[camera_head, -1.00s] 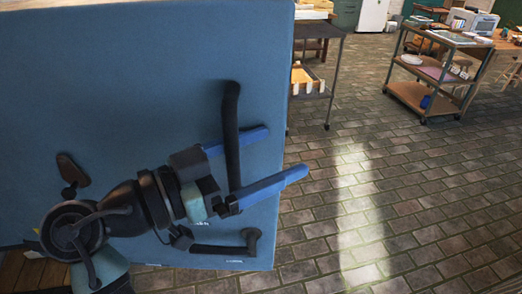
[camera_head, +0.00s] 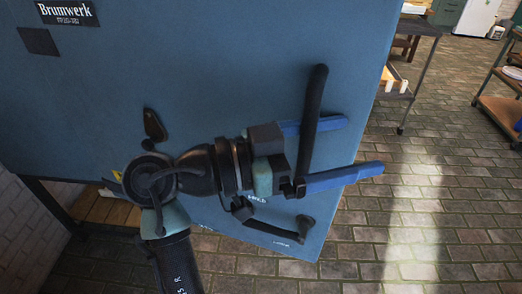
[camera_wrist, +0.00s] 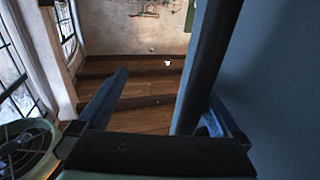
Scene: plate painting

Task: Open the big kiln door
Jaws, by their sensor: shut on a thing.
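The big kiln door (camera_head: 210,80) is a wide blue panel filling much of the head view, with a "Brumwerk" label at its upper left. Its long black handle (camera_head: 314,110) stands upright near the right edge. My gripper (camera_head: 365,144), with blue fingers, is shut on this handle, one finger on each side of the bar. In the wrist view, the handle (camera_wrist: 209,60) runs between the fingers (camera_wrist: 168,88), close to the right one. The blue panel fills the right side there. Whether the door stands ajar I cannot tell.
A black lower handle (camera_head: 280,233) and a dark knob (camera_head: 153,125) sit on the blue panel. Shelved carts (camera_head: 415,55) stand behind at the upper right. The brick floor (camera_head: 430,190) to the right is clear. A wooden shelf (camera_head: 105,210) shows at lower left.

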